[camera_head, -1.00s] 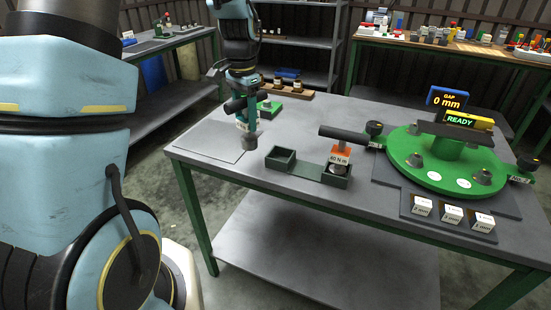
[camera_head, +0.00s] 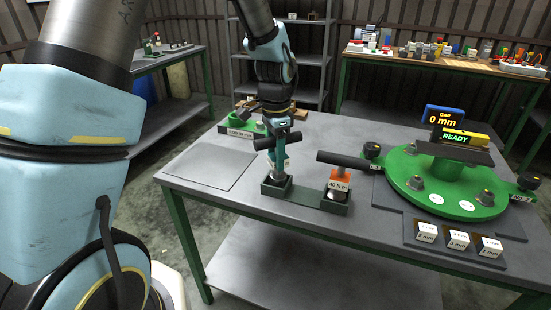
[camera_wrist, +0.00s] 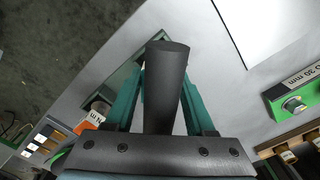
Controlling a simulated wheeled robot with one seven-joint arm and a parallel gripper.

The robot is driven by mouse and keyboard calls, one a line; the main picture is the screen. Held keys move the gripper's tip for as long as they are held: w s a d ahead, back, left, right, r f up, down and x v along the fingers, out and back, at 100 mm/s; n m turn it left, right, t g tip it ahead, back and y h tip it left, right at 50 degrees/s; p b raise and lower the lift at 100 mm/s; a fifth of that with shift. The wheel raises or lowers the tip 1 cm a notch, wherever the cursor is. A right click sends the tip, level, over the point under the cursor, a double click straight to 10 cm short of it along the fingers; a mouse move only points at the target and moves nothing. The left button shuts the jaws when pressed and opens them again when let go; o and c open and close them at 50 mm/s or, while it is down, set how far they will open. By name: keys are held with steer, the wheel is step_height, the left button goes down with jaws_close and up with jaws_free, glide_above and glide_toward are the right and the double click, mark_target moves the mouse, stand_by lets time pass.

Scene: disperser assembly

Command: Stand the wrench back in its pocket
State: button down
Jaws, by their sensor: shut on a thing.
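My gripper (camera_head: 279,156) is shut on a wrench with a black crosswise handle (camera_head: 262,144) and a grey socket (camera_head: 277,179) at its lower end. In the wrist view the dark handle (camera_wrist: 165,85) lies between the teal fingers of my gripper (camera_wrist: 160,90). The wrench looks about upright. Its socket is at the left pocket of the dark green holder (camera_head: 305,196); whether it rests on the pocket floor I cannot tell. The right pocket holds a second wrench (camera_head: 340,179) with an orange block marked 40 N m and a black handle.
Right of the holder stands a green round fixture (camera_head: 450,190) with dark knobs, its display (camera_head: 443,117) reading 0 mm. White blocks (camera_head: 458,240) sit before it. A grey plate (camera_head: 210,168) lies bare at left.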

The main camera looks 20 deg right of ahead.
steer(key=shift+f, duration=0.75)
steer(key=shift+f, duration=0.15)
steer(key=shift+c, duration=1.2)
jaws_free()
step_height(320, 180, up, 12)
steer(key=shift+r+b, duration=0.15)
steer(key=shift+b, duration=0.85)
steer(key=s+a+f+n, duration=0.2)
steer(key=a+n, duration=0.6)
steer(key=a, duration=0.7)
steer(key=s+a+f+n+t, duration=0.1)
steer(key=a+f+n, duration=0.3)
steer(key=a+n, duration=0.4)
steer(key=s+a, duration=0.1)
steer(key=a, duration=0.5)
steer(key=shift+a+f+n+t, duration=0.15)
steer(key=shift+a+n+t, duration=0.15)
steer(key=shift+a, duration=0.1)
